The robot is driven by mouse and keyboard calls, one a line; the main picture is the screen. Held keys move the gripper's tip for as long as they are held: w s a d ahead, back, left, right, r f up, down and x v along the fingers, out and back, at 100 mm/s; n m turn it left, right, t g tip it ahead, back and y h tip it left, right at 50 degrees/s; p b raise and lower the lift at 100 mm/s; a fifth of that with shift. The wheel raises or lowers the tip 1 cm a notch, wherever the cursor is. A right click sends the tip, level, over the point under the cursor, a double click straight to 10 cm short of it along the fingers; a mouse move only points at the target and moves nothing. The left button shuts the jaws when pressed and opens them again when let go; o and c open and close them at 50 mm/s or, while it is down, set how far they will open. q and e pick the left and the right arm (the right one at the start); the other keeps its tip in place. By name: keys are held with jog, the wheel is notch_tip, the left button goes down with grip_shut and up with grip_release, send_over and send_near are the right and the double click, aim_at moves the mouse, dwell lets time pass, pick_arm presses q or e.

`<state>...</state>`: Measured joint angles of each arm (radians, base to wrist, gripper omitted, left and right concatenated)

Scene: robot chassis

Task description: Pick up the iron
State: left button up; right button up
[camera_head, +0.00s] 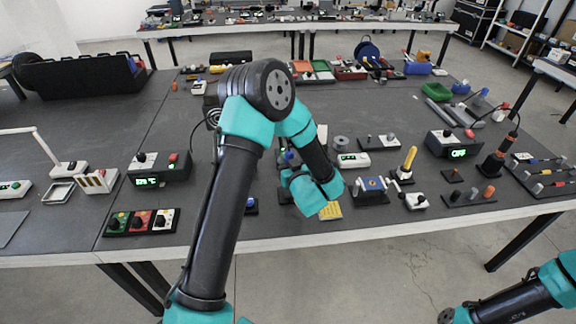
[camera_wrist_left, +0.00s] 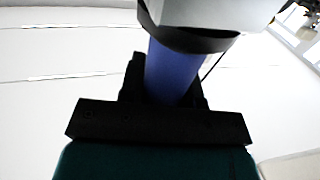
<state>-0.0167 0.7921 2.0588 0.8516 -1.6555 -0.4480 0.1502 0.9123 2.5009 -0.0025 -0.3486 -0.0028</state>
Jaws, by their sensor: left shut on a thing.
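In the left wrist view, my left gripper (camera_wrist_left: 168,85) is shut around a blue cylindrical handle (camera_wrist_left: 172,70), which I take to be the iron. A black band and a pale grey body sit at the handle's far end, cut off by the top edge. A thin dark cord shows beside it. In the head view, my left arm rises from the bottom and bends over the middle of the table. Its links largely hide the fingers and the held handle. My right arm shows only in part at the lower right, its fingers out of view.
The dark table (camera_head: 110,100) holds several devices. A display unit (camera_head: 450,143) and an iron stand (camera_head: 491,163) stand at the right. Another display unit (camera_head: 158,167) and a three-knob box (camera_head: 142,221) stand at the left.

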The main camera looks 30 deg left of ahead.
pick_arm(q)
notch_tip(320, 180, up, 10)
dwell(0.6)
dwell(0.4)
jog(key=shift+w, duration=0.1)
